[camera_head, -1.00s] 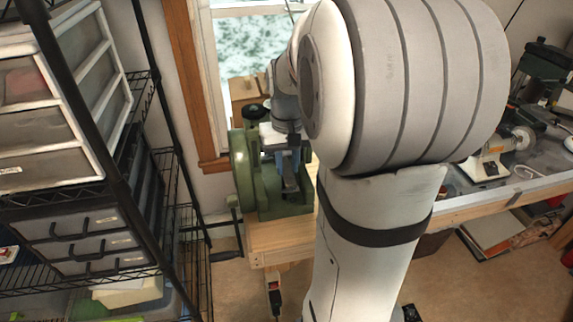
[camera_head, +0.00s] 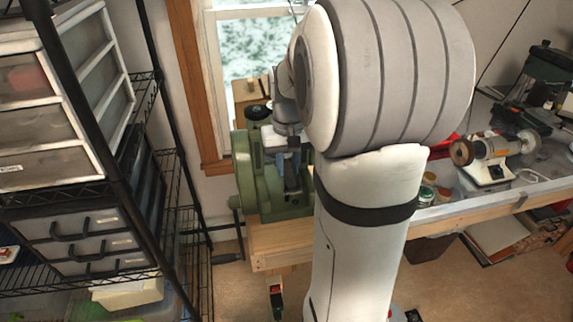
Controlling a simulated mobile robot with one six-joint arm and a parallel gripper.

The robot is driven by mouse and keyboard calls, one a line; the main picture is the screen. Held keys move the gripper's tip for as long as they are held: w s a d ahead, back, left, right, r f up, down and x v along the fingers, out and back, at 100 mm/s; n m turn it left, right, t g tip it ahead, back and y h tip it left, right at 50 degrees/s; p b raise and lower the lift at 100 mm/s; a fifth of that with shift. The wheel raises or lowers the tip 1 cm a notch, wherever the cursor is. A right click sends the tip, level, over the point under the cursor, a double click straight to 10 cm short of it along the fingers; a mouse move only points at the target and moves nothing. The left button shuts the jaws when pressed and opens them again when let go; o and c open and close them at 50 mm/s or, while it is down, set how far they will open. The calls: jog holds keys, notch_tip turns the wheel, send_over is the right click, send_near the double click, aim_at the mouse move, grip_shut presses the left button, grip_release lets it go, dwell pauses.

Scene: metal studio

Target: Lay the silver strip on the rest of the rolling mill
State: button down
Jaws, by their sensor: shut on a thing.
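The green rolling mill (camera_head: 247,188) stands on the left end of the wooden bench, with its crank handle (camera_head: 226,257) hanging at its lower left. My gripper (camera_head: 291,190) points down at the mill's front, between its green side parts. My arm covers the mill's right side. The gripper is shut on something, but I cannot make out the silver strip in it. The rest of the mill cannot be told apart behind the gripper.
A wire shelf (camera_head: 165,190) with plastic drawers (camera_head: 85,240) stands close on the left. The wooden bench (camera_head: 275,245) runs right, carrying a small polishing motor (camera_head: 495,150) and a dark green machine (camera_head: 545,80). A window is behind the mill.

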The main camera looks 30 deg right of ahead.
jog(key=shift+f+b, duration=0.3)
jog(key=shift+f, duration=0.1)
dwell(0.5)
jog(key=c, duration=1.2)
grip_release()
jog(key=shift+o, duration=0.2)
